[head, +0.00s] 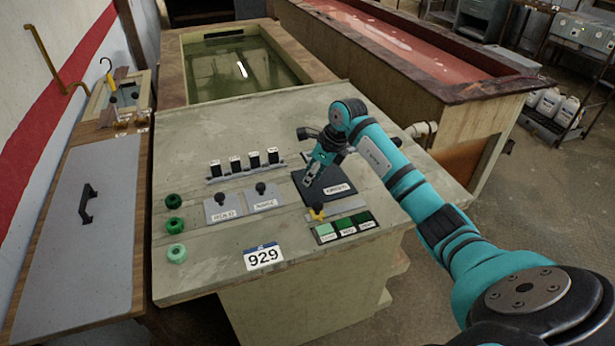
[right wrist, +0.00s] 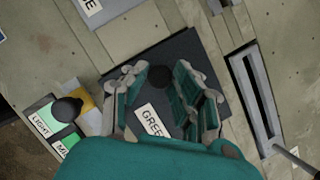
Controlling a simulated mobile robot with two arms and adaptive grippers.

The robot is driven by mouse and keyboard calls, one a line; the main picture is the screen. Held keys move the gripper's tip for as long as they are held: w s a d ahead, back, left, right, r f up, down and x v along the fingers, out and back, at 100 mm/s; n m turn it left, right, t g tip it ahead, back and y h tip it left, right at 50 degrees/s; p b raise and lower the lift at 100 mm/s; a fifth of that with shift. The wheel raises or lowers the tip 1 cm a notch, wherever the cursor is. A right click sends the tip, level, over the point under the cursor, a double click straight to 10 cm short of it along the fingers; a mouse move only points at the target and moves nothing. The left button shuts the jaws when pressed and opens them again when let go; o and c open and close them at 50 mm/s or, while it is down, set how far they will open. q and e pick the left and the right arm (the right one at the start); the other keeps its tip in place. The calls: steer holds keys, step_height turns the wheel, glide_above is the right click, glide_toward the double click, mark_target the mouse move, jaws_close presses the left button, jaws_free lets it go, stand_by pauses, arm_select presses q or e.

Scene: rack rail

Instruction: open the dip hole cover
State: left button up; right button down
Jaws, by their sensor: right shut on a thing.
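A dark square cover plate (head: 347,201) with a white label starting "GREE" lies at the right of the sloping console top. In the right wrist view, the plate (right wrist: 187,45) has a round black knob (right wrist: 160,77). My right gripper (head: 312,182) reaches down over this plate from the right. In the right wrist view, its fingers (right wrist: 161,88) are on both sides of the knob, shut on it. The plate looks flat on the console; I cannot tell whether it is lifted. My left gripper is not in view.
Two grey plates with black knobs (head: 222,208) (head: 264,198), black switches (head: 244,163) and green knobs (head: 175,226) are to the left. A yellow-and-black knob (head: 317,211) and green buttons (head: 346,228) are close in front. A grey handled panel (head: 75,240) lies at far left. A water tank (head: 240,65) stands behind.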

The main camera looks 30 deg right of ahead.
steer(key=b, duration=0.4)
glide_toward(342, 174)
steer(key=x, duration=0.5)
steer(key=shift+f, duration=0.15)
steer(key=c, duration=1.1)
jaws_free()
steer(key=shift+o, duration=0.2)
steer(key=shift+a, duration=0.1)
steer(key=v, duration=1.2)
